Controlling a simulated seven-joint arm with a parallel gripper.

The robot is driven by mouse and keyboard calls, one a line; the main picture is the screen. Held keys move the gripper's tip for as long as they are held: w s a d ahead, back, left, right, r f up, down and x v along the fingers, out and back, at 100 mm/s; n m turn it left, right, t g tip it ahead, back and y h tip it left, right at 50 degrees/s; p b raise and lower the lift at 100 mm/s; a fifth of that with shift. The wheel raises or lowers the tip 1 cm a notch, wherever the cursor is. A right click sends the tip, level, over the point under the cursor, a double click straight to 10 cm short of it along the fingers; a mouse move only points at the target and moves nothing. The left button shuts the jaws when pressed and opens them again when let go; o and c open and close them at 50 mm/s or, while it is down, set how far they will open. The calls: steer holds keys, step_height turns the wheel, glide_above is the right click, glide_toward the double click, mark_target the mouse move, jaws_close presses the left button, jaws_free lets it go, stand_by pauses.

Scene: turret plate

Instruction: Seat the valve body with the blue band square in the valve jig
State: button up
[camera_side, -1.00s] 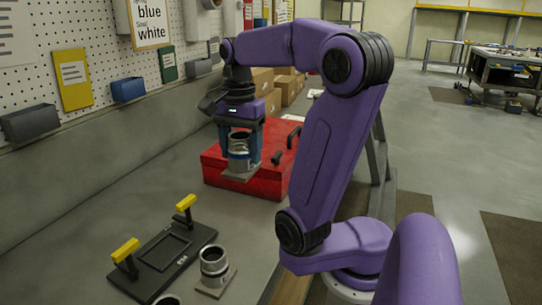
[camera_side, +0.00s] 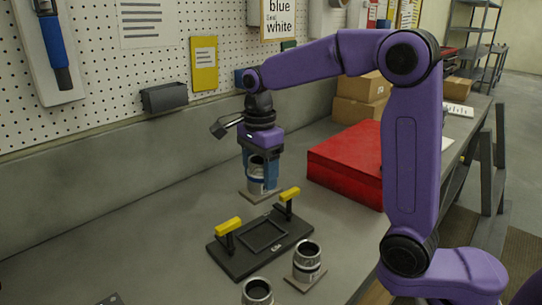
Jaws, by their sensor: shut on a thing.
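My gripper (camera_side: 259,172) is shut on a silver valve body (camera_side: 256,183) with a square base plate (camera_side: 257,197). The gripper's blue fingers flank the body, and its band is too small to read surely. The base plate looks roughly level and hangs above the bench, just behind the valve jig. The valve jig (camera_side: 221,254) is a black plate with a square recess (camera_side: 263,236), which looks empty. Two posts with yellow handles (camera_side: 228,226) (camera_side: 289,194) stand at its left and back right.
A second valve body (camera_side: 307,260) stands on its square plate right of the jig. Another (camera_side: 257,291) is cut off by the lower picture edge. A red box (camera_side: 345,160) lies behind right.

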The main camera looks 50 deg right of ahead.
steer(key=shift+f, duration=4.95)
steer(key=shift+f, duration=1.5)
steer(key=o, duration=1.6)
steer(key=shift+o, duration=0.2)
steer(key=shift+r, duration=0.1)
step_height(320, 180, up, 17)
steer(key=shift+r, duration=0.15)
